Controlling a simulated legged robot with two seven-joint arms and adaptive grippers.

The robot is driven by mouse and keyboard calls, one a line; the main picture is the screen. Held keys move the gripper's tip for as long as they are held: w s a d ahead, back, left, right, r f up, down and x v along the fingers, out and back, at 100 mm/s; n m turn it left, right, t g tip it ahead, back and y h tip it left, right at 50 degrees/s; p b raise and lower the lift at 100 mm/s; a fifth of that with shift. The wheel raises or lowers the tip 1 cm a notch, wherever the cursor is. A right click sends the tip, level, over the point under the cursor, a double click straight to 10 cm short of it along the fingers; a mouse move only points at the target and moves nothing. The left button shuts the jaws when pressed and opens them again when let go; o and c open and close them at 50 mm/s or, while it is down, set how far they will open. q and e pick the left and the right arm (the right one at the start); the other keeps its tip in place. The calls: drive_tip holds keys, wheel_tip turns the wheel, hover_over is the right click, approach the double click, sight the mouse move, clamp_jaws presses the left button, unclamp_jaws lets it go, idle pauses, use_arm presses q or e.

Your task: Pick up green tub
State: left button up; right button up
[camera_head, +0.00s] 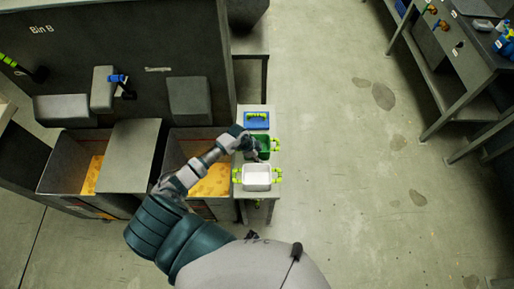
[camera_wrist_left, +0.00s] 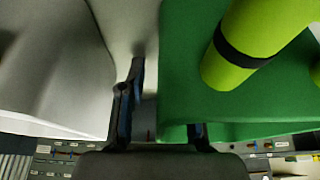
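The green tub (camera_head: 264,146) with light-green handles stands on a narrow table, between a white tub (camera_head: 257,176) and a blue tub (camera_head: 257,119). My left gripper (camera_head: 254,154) is at the green tub, on its side toward the white tub. In the left wrist view the green tub (camera_wrist_left: 185,80) fills the right, with a thick yellow-green handle (camera_wrist_left: 245,45) across it. The white tub (camera_wrist_left: 50,70) is at left. My left gripper (camera_wrist_left: 163,115) is open; one finger is in the gap between the tubs, the other partly hidden by green. I cannot tell whether it touches. My right gripper is not in view.
A grey machine with bins of yellow material (camera_head: 212,180) stands left of the table (camera_head: 245,196). The floor (camera_head: 340,170) to the right is clear. A workbench (camera_head: 465,60) stands at the upper right.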

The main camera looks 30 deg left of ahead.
use_arm(q)
drive_tip(key=shift+a+f, duration=0.1)
drive_tip(key=shift+a, duration=0.1)
clamp_jaws()
drive_tip(key=shift+d, duration=0.15)
